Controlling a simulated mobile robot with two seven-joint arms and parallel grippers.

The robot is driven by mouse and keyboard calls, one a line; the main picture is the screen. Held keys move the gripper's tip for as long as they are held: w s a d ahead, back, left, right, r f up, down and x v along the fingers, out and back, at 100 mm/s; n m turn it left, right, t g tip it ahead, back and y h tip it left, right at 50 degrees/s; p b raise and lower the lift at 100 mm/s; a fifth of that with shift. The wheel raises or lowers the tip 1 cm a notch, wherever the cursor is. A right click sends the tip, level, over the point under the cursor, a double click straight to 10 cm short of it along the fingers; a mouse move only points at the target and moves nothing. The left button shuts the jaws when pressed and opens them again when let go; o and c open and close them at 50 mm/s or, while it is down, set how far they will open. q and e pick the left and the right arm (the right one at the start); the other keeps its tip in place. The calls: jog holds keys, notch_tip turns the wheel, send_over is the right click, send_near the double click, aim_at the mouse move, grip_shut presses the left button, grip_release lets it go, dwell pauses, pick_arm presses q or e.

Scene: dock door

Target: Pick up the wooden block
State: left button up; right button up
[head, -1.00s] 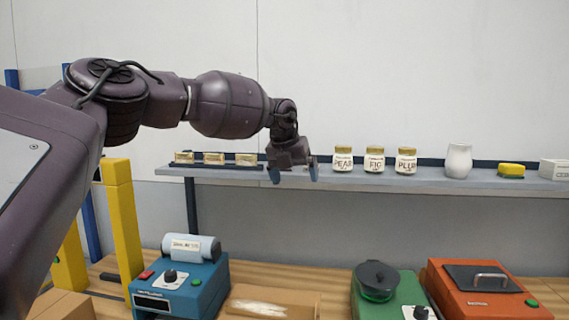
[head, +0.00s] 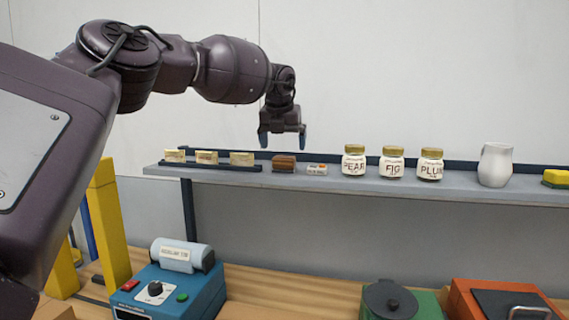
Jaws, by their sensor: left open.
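The wooden block (head: 284,163) is small and brown and sits on the grey shelf (head: 330,183). It is between a row of pale gold blocks on the left and a small white box on the right. My left gripper (head: 283,141) points down just above the block, with its two blue-tipped fingers apart and nothing between them. A small gap shows between the fingertips and the block's top. My right gripper is not in view.
Right of the block are the small white labelled box (head: 317,169), jars marked PEAR (head: 354,161), FIG (head: 392,163) and PLUM (head: 430,165), and a white pitcher (head: 495,165). Pale gold blocks (head: 207,157) stand behind a dark rail. A blue machine (head: 170,285) is below.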

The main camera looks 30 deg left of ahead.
aim_at(284, 157)
pick_arm(q)
jog(key=shift+w+f, duration=0.3)
jog(key=shift+f, duration=0.3)
jog(key=shift+w+a+f, duration=0.1)
jog(key=shift+f, duration=0.2)
jog(key=p+x, duration=0.1)
jog(key=x, duration=0.2)
jog(key=shift+a+f, duration=0.15)
jog(key=shift+w+f+p, duration=0.25)
jog(key=shift+f+p, duration=0.05)
jog(key=shift+f, duration=0.2)
jog(key=shift+c, duration=0.4)
jog(key=c, duration=0.9)
jog(key=shift+r, duration=0.1)
jog(key=shift+c, duration=0.2)
